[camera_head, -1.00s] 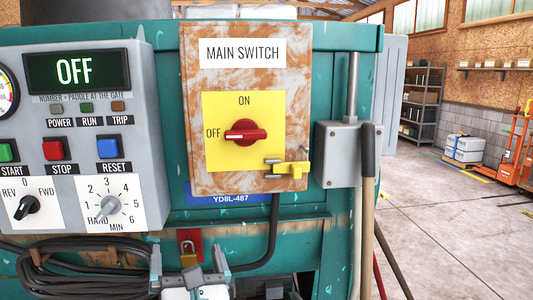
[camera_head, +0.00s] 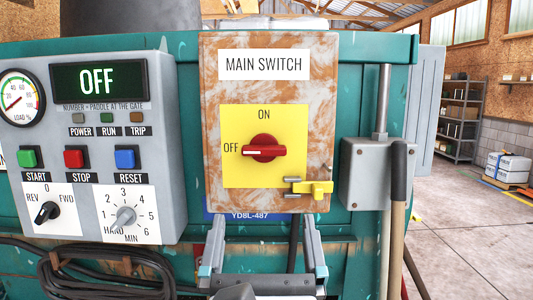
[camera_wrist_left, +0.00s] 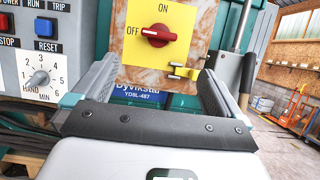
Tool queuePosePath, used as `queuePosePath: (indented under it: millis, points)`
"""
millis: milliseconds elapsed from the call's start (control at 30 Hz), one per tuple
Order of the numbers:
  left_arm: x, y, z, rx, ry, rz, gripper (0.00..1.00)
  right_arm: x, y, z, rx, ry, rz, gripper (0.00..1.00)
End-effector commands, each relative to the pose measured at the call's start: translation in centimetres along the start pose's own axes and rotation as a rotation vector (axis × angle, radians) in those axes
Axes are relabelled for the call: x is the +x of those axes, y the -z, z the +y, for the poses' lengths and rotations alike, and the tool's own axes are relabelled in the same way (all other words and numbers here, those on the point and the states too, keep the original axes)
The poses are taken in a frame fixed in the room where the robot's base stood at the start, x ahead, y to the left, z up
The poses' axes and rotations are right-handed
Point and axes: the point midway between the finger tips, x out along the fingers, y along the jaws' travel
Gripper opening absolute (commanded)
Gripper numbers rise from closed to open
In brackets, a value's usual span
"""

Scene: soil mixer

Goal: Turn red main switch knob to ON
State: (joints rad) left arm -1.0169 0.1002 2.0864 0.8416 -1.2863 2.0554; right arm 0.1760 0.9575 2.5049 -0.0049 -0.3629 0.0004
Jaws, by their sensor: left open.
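The red main switch knob (camera_head: 264,149) sits on a yellow plate (camera_head: 240,178) on the rusty switch box. Its white mark points left to OFF, and ON is printed above it. The knob also shows in the left wrist view (camera_wrist_left: 158,36). A yellow tab (camera_head: 317,189) sits at the plate's lower right corner. My left gripper (camera_head: 263,228) is open and empty below the switch box, with its fingers pointing up and forward, apart from the knob. In the left wrist view the open fingers (camera_wrist_left: 153,78) stand either side, below the knob. My right gripper is not in view.
A control panel (camera_head: 150,150) with an OFF display, buttons and dials stands left of the switch box. A grey box with a vertical pipe (camera_head: 368,170) and a wooden handle (camera_head: 397,240) stand to the right. Black cable loops (camera_head: 90,275) hang lower left.

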Motion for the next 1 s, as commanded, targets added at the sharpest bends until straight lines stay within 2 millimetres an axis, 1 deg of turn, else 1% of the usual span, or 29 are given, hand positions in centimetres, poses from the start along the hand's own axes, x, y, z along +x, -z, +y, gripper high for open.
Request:
queuePosePath:
  millis: [167,400,500,600,700,800,1000]
  points:
    - [3.5,-0.3,0.0,0.003,-0.004,0.003,1.0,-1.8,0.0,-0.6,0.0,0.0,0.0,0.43]
    - [9.6,-0.3,-0.2,0.003,-0.004,0.003,1.0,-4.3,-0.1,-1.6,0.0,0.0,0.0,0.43]
    - [11.8,-0.3,-0.2,0.003,-0.003,0.003,1.0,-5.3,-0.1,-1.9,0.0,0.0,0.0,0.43]
    - [13.7,-0.2,-0.2,0.003,-0.004,0.002,1.0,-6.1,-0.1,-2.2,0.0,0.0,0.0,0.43]
    - [15.0,-0.1,-0.2,0.002,-0.002,0.001,1.0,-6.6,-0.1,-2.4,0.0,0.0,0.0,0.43]
    - [15.8,0.0,-0.2,0.001,-0.002,0.002,1.0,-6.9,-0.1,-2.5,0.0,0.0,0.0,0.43]
    - [16.1,0.2,-0.3,0.001,0.0,0.001,1.0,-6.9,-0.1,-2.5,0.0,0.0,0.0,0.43]
